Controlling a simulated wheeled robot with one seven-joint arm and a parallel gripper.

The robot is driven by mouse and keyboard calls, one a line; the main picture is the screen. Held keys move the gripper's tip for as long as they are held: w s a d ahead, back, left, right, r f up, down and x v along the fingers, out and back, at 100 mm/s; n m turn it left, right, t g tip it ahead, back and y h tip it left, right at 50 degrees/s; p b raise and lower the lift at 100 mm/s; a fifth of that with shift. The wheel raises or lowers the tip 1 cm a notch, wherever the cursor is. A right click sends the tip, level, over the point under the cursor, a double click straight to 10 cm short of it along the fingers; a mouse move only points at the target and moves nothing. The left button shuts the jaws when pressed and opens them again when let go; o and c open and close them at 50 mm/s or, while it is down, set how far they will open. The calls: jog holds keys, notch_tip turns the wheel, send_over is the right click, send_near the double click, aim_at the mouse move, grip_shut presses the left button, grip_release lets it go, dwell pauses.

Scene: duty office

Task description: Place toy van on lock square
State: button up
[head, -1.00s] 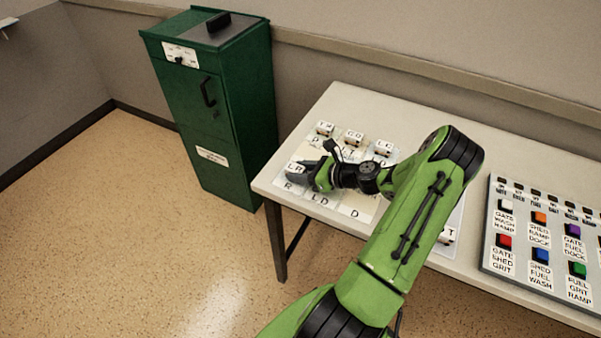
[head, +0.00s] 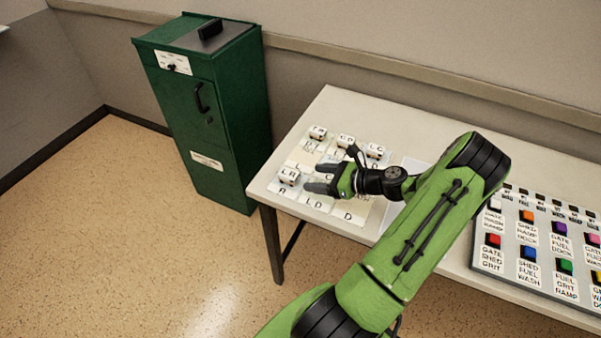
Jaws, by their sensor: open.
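A small white toy van (head: 289,176) lettered on its roof stands upright at the left of the lettered mat (head: 347,216). The lettering looks like "LR". Several similar white vans, one of them at the back left (head: 317,133), stand in a row along the mat's back edge. My gripper (head: 314,178) is open and empty just right of the front-left van, its fingers pointing at it with a small gap. The mat's squares carry short letter labels such as "R", "LD" and "D". I cannot tell which is the lock square; my gripper and arm hide part of the mat.
A button panel (head: 540,245) with coloured buttons and labels lies on the right of the white table (head: 420,125). A green cabinet (head: 205,115) stands left of the table. The table's front-left edge is close to the mat. Floor at the left is clear.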

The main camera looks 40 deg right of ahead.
jog(key=v, duration=0.4)
jog(key=w+a+r+n+g+h, duration=0.1)
jog(key=w+a+r+n+g, duration=0.1)
jog(key=a+r+n+g, duration=0.5)
jog(key=w+a+r+n+g, duration=0.2)
jog(key=a+r+n, duration=0.1)
jog(key=a+n, duration=0.75)
jog(key=s+a+r+n+t+h, duration=0.1)
jog(key=s+a+r+n+h, duration=0.2)
jog(key=s+a+r+n, duration=0.7)
jog(key=s+a+n, duration=0.2)
jog(key=s+n, duration=0.1)
jog(key=n, duration=0.1)
jog(key=shift+s+a+r+n+t, duration=0.15)
jog(key=shift+s+r+n+t, duration=0.1)
jog(key=shift+n+t, duration=0.15)
